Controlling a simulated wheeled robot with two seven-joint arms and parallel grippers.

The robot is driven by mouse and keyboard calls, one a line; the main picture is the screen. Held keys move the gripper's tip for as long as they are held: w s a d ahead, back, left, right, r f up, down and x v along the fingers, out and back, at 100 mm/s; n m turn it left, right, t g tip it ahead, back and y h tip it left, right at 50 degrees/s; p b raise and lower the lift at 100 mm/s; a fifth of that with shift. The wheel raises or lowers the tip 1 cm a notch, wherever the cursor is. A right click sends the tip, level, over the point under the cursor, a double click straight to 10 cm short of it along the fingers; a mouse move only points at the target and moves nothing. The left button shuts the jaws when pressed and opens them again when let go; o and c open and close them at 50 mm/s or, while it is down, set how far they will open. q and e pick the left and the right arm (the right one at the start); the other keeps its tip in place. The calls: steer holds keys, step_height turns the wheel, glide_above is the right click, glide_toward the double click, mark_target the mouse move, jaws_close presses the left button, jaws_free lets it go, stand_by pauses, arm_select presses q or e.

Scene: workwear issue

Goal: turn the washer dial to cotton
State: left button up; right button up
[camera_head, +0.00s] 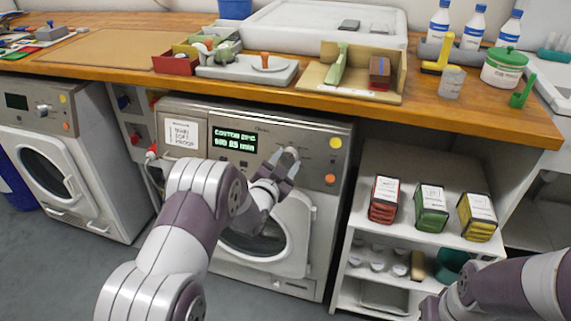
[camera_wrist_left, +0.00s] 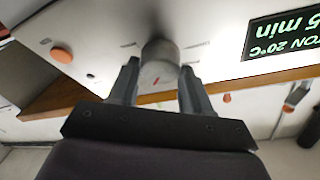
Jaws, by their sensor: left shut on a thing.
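The washer (camera_head: 185,112) stands under the wooden counter with its round door closed. Its round grey dial (camera_head: 291,153) is on the front panel, right of the lit display (camera_head: 234,139). The display's top line starts with "COTTON" and shows 20 °C, with minutes below. My left gripper (camera_head: 284,167) is at the dial and partly covers it. In the left wrist view the dial (camera_wrist_left: 159,66) sits between my two fingers (camera_wrist_left: 158,84), which are shut on it; a small red mark shows on its face. My right forearm is at the lower right; its gripper is out of the picture.
A second machine (camera_head: 50,118) stands at the left. Right of the washer, an open shelf (camera_head: 400,165) holds red, green and yellow boxes. Trays, bottles and tools lie on the counter (camera_head: 290,98) above. An orange button (camera_head: 330,180) is right of the dial.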

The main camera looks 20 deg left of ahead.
arm_select(q)
steer(key=shift+m, duration=0.6)
steer(key=o, duration=1.1)
steer(key=shift+c, duration=0.2)
steer(key=s+a+p, duration=0.2)
steer(key=s, duration=1)
steer(key=shift+s, duration=0.3)
